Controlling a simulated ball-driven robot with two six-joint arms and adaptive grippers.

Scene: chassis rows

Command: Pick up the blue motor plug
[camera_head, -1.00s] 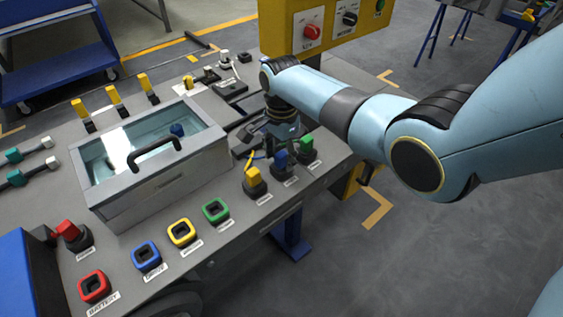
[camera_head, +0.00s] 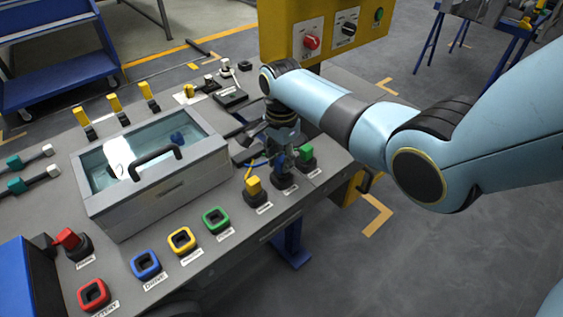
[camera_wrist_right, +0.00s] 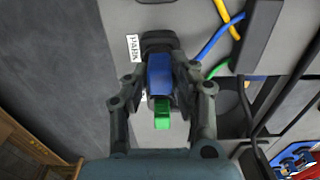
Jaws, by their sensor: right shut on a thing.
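The blue motor plug (camera_head: 280,161) stands upright in its black holder on the bench, between a yellow plug (camera_head: 254,186) and a green plug (camera_head: 306,152). My right gripper (camera_head: 278,156) reaches down over it from above. In the right wrist view the blue plug (camera_wrist_right: 160,73) sits between the two fingers of the gripper (camera_wrist_right: 159,80), which are shut on its sides. A green plug (camera_wrist_right: 162,113) shows just beyond it in that view. The plug's lower part is hidden. My left gripper is not in view.
A glass-topped box with a black handle (camera_head: 157,158) stands left of the gripper. Red (camera_head: 93,294), blue (camera_head: 146,263), yellow (camera_head: 182,240) and green (camera_head: 216,220) square sockets line the bench front. A yellow control panel (camera_head: 282,38) rises behind my right arm.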

